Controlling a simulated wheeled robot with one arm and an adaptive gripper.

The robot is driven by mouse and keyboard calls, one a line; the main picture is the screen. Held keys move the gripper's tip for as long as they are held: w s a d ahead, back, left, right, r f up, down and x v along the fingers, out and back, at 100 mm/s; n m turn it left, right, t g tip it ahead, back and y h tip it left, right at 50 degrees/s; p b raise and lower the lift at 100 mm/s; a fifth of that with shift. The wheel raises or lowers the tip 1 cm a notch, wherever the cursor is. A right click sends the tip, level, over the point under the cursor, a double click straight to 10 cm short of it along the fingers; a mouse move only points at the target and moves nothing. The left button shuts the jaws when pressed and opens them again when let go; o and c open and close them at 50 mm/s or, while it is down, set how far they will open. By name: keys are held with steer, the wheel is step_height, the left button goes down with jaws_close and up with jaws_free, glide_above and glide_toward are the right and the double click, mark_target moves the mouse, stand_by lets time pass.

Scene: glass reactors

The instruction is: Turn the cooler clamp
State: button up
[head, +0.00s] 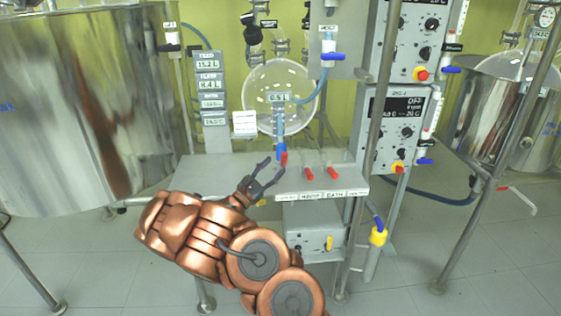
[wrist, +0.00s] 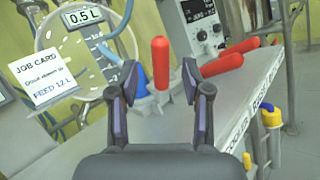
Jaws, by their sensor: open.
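Several red-handled clamps stand along the grey bench. The nearest red handle (head: 284,158) is upright, beside the blue outlet of the round glass vessel. In the wrist view this upright red handle (wrist: 160,65) shows between and beyond the fingertips, apart from them. A label reading "COOLER" (wrist: 237,132) is on the bench's front edge; I cannot tell for certain which clamp it names. My gripper (head: 275,168) is open and empty, just above the bench front. It also shows in the wrist view (wrist: 159,78).
The round glass vessel (head: 262,82) stands behind the handles, with a job card (head: 244,123) to its left. Control boxes (head: 398,130) stand at the right. A large steel tank (head: 80,110) fills the left.

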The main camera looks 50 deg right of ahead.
steer(key=v, duration=0.6)
steer(key=shift+a, duration=0.1)
steer(key=shift+c, duration=0.2)
